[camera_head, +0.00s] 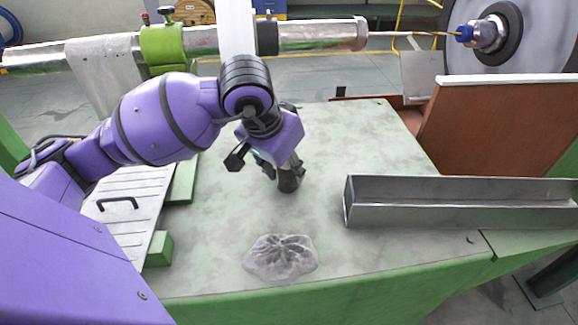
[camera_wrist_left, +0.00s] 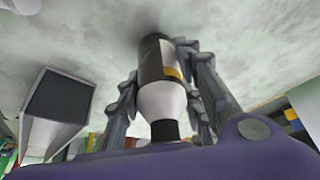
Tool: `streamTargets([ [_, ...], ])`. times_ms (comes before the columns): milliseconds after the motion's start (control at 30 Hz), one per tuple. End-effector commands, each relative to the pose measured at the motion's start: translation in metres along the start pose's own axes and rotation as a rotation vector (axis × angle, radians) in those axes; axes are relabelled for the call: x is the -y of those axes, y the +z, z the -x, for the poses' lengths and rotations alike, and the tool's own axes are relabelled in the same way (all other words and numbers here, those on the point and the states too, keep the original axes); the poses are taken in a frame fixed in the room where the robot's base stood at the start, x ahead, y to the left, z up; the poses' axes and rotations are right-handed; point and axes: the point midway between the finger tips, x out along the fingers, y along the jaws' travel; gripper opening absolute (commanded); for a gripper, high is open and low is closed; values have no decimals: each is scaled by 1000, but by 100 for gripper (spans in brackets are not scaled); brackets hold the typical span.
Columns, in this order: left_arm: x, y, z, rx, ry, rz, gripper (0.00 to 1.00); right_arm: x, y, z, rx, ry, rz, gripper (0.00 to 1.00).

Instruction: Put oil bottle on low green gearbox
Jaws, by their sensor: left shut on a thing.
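My left gripper (camera_head: 277,166) is above the low green gearbox (camera_head: 345,150), whose flat top is worn grey-green. It is shut on the oil bottle (camera_head: 289,184), of which the dark lower end shows below the fingers, upright or nearly so. In the left wrist view the bottle (camera_wrist_left: 160,85) has a black body, a yellow-edged label, a pale shoulder and a dark cap, with fingers on both sides. Its base is at or very close to the top surface; I cannot tell whether it touches. My right gripper is not in view.
A crumpled clear plastic sheet (camera_head: 281,259) lies near the front edge. A long grey metal channel (camera_head: 450,203) lies at the right, by a brown panel (camera_head: 500,125). A green clamp on a horizontal tube (camera_head: 165,45) is behind. The top between bottle and channel is clear.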

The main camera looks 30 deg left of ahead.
Motion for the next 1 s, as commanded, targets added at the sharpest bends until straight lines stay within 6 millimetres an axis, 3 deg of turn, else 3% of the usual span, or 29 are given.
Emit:
streamTargets([
  [167, 1, -1, 0, -4, -2, -1, 4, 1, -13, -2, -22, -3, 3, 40],
  [367, 0, 1, -3, -2, -2, -2, 4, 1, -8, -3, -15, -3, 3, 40],
  [400, 0, 1, -4, -1, -1, -2, 35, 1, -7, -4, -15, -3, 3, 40],
  [533, 0, 1, -2, -2, -1, -2, 52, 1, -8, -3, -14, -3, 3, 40],
  [867, 0, 0, -1, -3, -1, -1, 53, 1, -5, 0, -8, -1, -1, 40],
  [1000, 1, -2, 12, -7, -5, -3, 53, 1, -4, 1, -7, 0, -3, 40],
])
